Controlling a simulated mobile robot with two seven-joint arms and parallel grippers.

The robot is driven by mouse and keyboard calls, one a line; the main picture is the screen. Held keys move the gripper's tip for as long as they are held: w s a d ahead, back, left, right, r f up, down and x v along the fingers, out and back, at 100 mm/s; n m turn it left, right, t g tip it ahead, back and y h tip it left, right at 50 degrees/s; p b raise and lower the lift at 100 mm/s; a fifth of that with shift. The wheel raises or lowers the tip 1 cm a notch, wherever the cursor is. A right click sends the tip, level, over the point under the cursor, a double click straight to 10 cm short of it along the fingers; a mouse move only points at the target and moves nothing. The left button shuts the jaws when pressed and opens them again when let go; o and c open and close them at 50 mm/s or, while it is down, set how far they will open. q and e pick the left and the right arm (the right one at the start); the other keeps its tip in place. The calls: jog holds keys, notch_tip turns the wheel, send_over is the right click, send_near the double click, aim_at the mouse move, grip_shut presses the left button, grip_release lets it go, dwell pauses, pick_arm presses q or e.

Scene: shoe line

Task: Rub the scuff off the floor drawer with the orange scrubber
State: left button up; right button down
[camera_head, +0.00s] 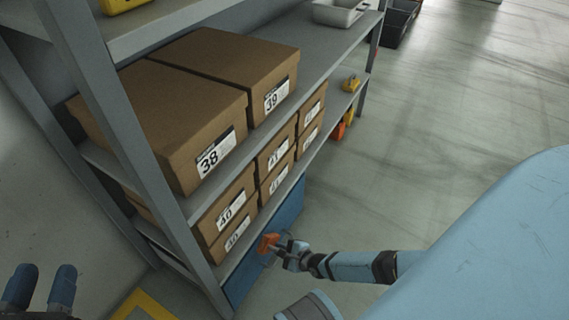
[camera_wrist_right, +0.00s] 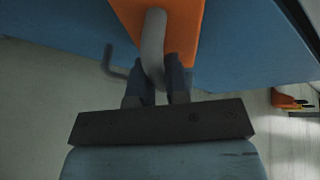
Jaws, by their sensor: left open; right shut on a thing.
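The blue floor drawer (camera_head: 292,212) is at the bottom of the shelf rack in the head view. Its blue front also fills the upper part of the right wrist view (camera_wrist_right: 235,42). The orange scrubber (camera_head: 268,242) is in my right gripper (camera_head: 284,248), at the drawer front. In the right wrist view my right gripper (camera_wrist_right: 164,85) is shut on the scrubber's grey handle, with the orange body (camera_wrist_right: 185,30) against or close to the blue front. I cannot tell if they touch. No scuff is visible. My left gripper (camera_head: 42,285) is open and empty at the lower left.
Brown shoe boxes (camera_head: 170,110) fill the shelves above the drawer. A grey tray (camera_head: 340,12) sits on the upper shelf. A yellow item (camera_head: 351,84) and an orange item (camera_head: 338,131) are at the rack's far end. Open floor (camera_head: 450,110) lies to the right.

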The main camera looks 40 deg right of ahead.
jog(key=a, duration=0.1)
jog(key=s+a, duration=0.1)
jog(key=a, duration=0.1)
jog(key=shift+s+a+r, duration=0.1)
jog(key=shift+a, duration=0.15)
jog(key=s+d, duration=0.2)
jog(key=s, duration=0.3)
jog(key=shift+s+d, duration=0.3)
jog(key=shift+s, duration=0.1)
jog(key=shift+s, duration=0.1)
dwell(0.4)
jog(key=shift+s+d, duration=0.3)
jog(key=shift+s, duration=0.35)
jog(key=shift+s+d, duration=0.25)
jog(key=shift+s, duration=0.35)
